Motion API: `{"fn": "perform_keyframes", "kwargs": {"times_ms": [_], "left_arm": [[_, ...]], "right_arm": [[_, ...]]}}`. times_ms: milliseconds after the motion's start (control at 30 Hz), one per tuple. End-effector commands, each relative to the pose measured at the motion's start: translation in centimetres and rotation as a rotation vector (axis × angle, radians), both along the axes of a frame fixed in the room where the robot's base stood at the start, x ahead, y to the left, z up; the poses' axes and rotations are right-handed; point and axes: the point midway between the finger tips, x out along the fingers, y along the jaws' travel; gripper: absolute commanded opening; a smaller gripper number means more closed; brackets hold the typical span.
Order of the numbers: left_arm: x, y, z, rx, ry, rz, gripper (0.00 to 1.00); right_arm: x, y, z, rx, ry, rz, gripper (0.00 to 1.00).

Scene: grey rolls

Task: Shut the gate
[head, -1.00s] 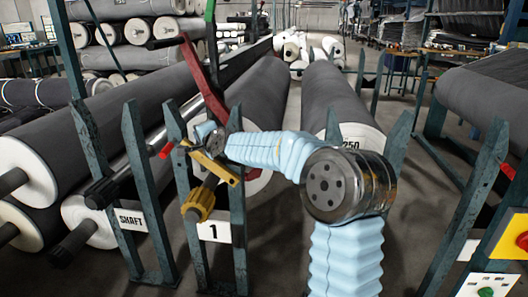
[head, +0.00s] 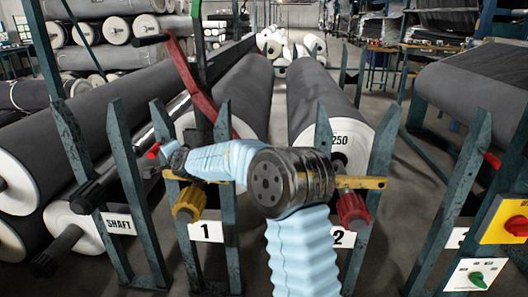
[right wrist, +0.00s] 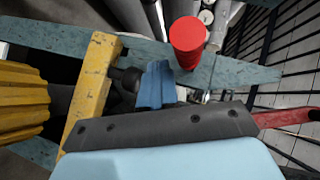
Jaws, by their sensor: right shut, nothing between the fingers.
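At the stand labelled 1, a yellow gate bar (head: 171,175) shows its left end by the left post. The rest is behind my light blue arm, so I cannot tell if it spans both posts. A yellow knob (head: 188,202) sits below it. My right gripper (head: 168,151) is by the left post's upper part, beside a red-ended peg (head: 153,151). In the right wrist view its blue fingers (right wrist: 157,85) are shut and empty, just right of the yellow bar (right wrist: 90,90) and below the red peg (right wrist: 187,40). I cannot tell if they touch. My left gripper is out of view.
At stand 2, another yellow bar (head: 360,182) lies level across the post, above a red knob (head: 352,208). Grey rolls (head: 325,100) lie behind the stands. A red lever (head: 190,75) rises behind stand 1. A yellow switch box (head: 504,220) is at right.

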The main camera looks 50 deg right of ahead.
Motion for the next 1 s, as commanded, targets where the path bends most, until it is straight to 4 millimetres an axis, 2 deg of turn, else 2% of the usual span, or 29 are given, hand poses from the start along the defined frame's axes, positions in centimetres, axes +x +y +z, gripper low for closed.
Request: {"fn": "perform_keyframes", "kwargs": {"times_ms": [300, 1000], "left_arm": [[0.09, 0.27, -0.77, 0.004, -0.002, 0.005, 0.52], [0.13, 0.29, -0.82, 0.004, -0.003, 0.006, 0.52]], "right_arm": [[0.62, 0.54, -1.38, 0.000, -0.001, 0.000, 0.00], [0.41, 0.61, -1.33, 0.000, -0.002, 0.001, 0.00]]}}
